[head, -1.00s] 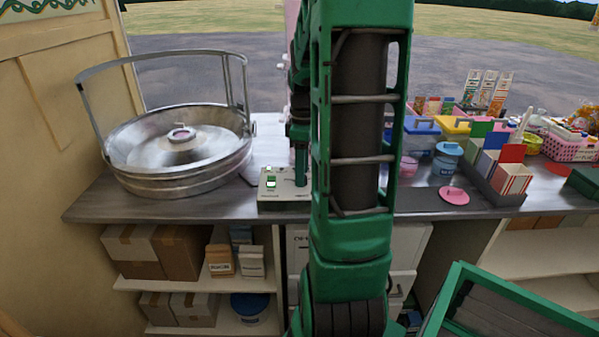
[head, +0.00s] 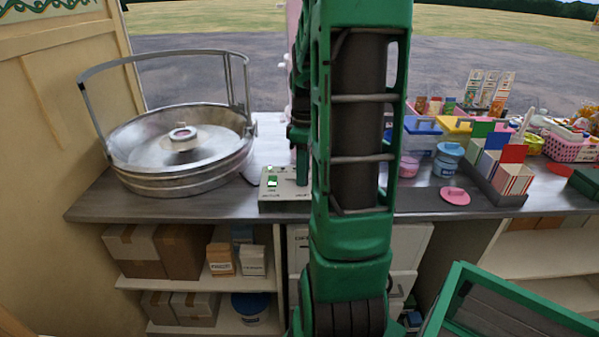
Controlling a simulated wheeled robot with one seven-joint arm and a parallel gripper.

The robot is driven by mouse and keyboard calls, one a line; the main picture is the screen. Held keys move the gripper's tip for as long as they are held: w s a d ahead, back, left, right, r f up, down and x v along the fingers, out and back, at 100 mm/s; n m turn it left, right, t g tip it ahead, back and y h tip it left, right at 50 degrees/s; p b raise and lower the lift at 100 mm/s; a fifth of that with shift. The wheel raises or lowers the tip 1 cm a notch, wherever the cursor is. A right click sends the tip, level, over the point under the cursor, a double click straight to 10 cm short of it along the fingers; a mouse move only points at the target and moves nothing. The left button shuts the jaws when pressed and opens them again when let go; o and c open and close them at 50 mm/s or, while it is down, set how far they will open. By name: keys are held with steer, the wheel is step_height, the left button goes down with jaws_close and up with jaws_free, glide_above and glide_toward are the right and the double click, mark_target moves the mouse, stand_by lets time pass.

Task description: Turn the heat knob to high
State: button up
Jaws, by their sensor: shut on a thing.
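The control box (head: 285,203) is a small pale box on the counter, right of the big metal pan, with green-lit switches on its left part. My gripper (head: 301,180) points down over the right part of this box. Its fingertips are low at the box's top and partly hidden behind my green arm. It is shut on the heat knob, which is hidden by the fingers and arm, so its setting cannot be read.
The round metal pan (head: 180,182) with a tall hoop guard stands left on the counter (head: 100,205). Tubs, a pink lid (head: 455,196) and coloured boxes (head: 514,180) stand to the right. A green-framed panel (head: 510,310) is at the lower right.

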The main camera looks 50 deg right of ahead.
steer(key=m, duration=0.5)
steer(key=shift+m, duration=0.3)
steer(key=m, duration=0.6)
steer(key=shift+a+t, duration=0.15)
steer(key=shift+t, duration=0.15)
steer(key=m, duration=0.5)
steer(key=shift+a+m, duration=0.1)
steer(key=shift+m, duration=0.3)
steer(key=m, duration=0.5)
steer(key=shift+w+a+h, duration=0.15)
steer(key=shift+h, duration=0.15)
steer(key=shift+m, duration=0.4)
steer(key=o, duration=1)
steer(key=shift+o, duration=0.2)
